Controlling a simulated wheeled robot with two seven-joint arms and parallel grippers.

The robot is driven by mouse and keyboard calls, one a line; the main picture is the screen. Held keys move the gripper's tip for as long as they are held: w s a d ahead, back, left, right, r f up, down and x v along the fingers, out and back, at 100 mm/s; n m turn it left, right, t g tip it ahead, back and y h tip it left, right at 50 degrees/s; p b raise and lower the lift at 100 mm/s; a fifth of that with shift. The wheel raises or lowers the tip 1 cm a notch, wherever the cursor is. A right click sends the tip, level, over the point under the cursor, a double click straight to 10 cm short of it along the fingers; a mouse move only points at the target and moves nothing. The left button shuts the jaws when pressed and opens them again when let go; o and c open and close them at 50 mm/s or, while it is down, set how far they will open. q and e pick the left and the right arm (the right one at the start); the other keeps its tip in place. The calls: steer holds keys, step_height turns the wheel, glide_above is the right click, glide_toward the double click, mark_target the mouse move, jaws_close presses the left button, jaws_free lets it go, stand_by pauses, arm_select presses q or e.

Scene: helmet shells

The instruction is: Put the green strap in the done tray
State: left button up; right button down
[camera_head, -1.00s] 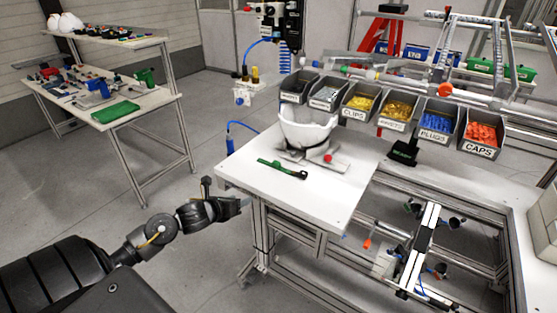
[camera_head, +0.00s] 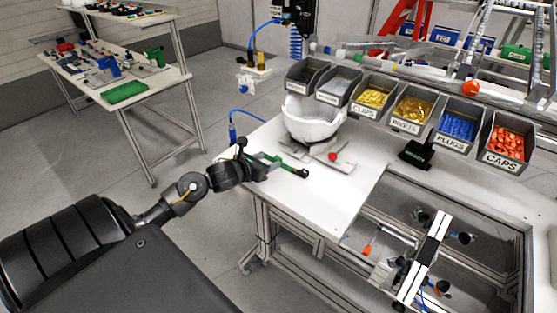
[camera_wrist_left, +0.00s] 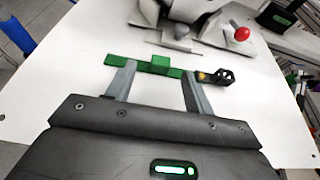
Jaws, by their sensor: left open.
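The green strap (camera_head: 296,170) lies on the white tabletop (camera_head: 330,193) in front of the white helmet shell (camera_head: 312,120). It has a dark end fitting at its right end. My left gripper (camera_head: 266,166) is open at the strap's left part, seen from the head. In the left wrist view the strap (camera_wrist_left: 158,65) runs crosswise at the tips of my spread fingers (camera_wrist_left: 158,72). I cannot tell whether the fingers touch it. No tray marked as done can be made out. My right gripper is not in view.
The shell sits on a grey holder with a red knob (camera_head: 332,157) just behind the strap. Labelled bins (camera_head: 411,113) line the back. A left-hand bench carries a flat green item (camera_head: 125,92). The tabletop's front right is clear.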

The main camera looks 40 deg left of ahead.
mark_target(278, 157)
arm_select(q)
steer(key=shift+w+f, duration=0.2)
steer(key=shift+w, duration=0.3)
steer(key=shift+w+p, duration=0.25)
steer(key=shift+p, duration=0.15)
steer(key=p+x, duration=0.1)
steer(key=x, duration=0.2)
steer(key=shift+w+f+p, duration=0.1)
steer(key=shift+w+p, duration=0.15)
steer(key=shift+p, duration=0.1)
steer(key=shift+w+f, duration=0.3)
steer(key=shift+w, duration=0.15)
steer(key=shift+c, duration=0.6)
steer(key=c, duration=1)
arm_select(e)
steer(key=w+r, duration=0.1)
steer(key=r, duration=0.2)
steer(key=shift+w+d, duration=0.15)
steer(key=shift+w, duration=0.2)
arm_select(q)
steer(key=shift+r, duration=0.1)
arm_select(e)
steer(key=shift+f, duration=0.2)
